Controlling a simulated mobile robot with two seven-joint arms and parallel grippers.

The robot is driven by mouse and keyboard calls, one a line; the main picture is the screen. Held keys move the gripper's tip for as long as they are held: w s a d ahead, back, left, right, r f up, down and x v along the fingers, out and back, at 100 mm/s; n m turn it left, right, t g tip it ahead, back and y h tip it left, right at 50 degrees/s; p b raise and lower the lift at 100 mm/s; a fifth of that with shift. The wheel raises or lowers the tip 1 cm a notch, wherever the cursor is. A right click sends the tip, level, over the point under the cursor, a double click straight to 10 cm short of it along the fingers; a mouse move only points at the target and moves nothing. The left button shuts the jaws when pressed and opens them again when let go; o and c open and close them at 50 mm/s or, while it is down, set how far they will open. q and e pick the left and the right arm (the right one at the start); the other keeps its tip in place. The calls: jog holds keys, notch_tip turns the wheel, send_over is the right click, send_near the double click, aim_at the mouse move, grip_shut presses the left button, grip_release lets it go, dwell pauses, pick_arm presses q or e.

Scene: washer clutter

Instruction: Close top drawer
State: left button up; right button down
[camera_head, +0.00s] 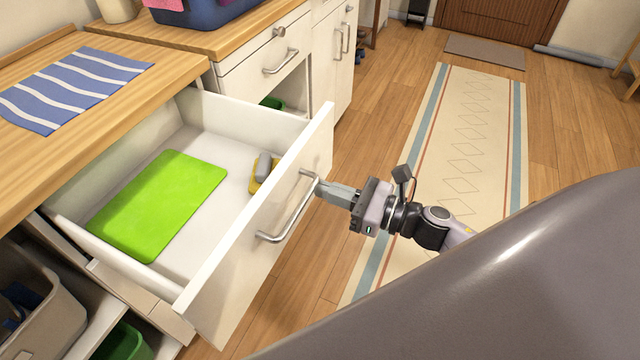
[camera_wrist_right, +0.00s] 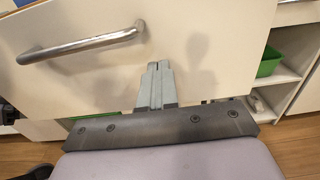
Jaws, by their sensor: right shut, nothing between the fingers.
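The white top drawer (camera_head: 262,245) is pulled well out from under the wooden counter. A green board (camera_head: 160,203) and a yellow-and-grey item (camera_head: 262,172) lie inside it. Its bar handle (camera_head: 290,212) is on the front panel and also shows in the right wrist view (camera_wrist_right: 80,46). My right gripper (camera_head: 322,189) is shut and empty, with its fingertips at the drawer front near the handle's far end. In the right wrist view the fingertips (camera_wrist_right: 159,66) are beside the handle, against or very close to the panel; I cannot tell if they touch. My left gripper is not in view.
A blue striped cloth (camera_head: 75,87) lies on the counter (camera_head: 150,55). Another closed drawer (camera_head: 265,65) with a handle is farther back. Open shelving with a beige bin (camera_head: 40,310) and green bin (camera_head: 125,343) is below. A rug (camera_head: 470,130) covers clear floor at right.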

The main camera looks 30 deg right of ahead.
jog(key=shift+x, duration=1.1)
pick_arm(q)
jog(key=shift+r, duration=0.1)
pick_arm(e)
jog(key=shift+w+a, duration=0.1)
